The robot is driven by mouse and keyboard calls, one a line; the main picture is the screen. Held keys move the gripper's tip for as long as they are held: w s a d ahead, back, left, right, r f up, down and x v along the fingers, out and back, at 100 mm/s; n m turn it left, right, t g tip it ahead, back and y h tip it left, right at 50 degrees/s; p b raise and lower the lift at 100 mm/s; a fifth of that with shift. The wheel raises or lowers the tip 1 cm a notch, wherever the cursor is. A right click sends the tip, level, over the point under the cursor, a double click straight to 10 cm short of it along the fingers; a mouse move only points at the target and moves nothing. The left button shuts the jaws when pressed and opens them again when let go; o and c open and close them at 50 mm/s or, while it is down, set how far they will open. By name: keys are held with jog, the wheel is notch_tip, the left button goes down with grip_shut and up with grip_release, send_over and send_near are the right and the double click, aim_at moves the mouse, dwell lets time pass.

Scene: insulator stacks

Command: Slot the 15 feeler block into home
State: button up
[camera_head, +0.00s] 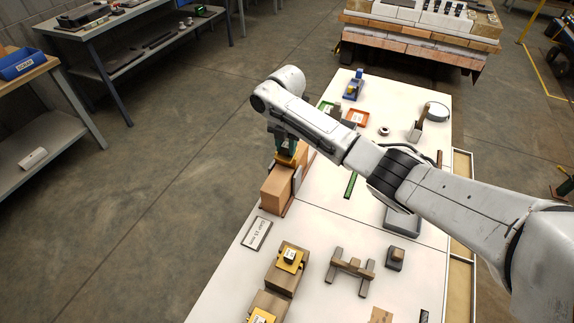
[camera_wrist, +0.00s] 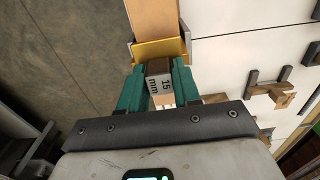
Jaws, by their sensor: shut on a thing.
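The 15 feeler block (camera_wrist: 161,88), a small dark block with a pale face marked "15 mm", sits between the green fingers of my gripper (camera_wrist: 159,80) in the wrist view. My gripper is shut on it. A yellow holder piece (camera_wrist: 160,48) lies just beyond the fingertips, against a tan wooden block (camera_wrist: 153,16). In the head view my gripper (camera_head: 286,150) points down at the near left table edge, above the tan block (camera_head: 276,190). The feeler block is hidden there. I cannot tell whether the block touches the yellow piece, or which holder is home.
A label plate (camera_head: 257,233) lies nearer on the white table. Wooden blocks with yellow holders (camera_head: 290,257) stand in front of it. A wooden cradle (camera_head: 351,269) and a small grey block (camera_head: 395,258) are to the right. An orange tray (camera_head: 356,118) lies farther back.

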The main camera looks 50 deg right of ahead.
jog(key=shift+r, duration=0.15)
jog(key=shift+r+p, duration=0.35)
jog(key=shift+p, duration=0.1)
jog(key=shift+r+p, duration=0.4)
jog(key=shift+r, duration=0.05)
dwell(0.4)
jog(key=shift+r+p, duration=0.35)
jog(key=shift+r, duration=0.25)
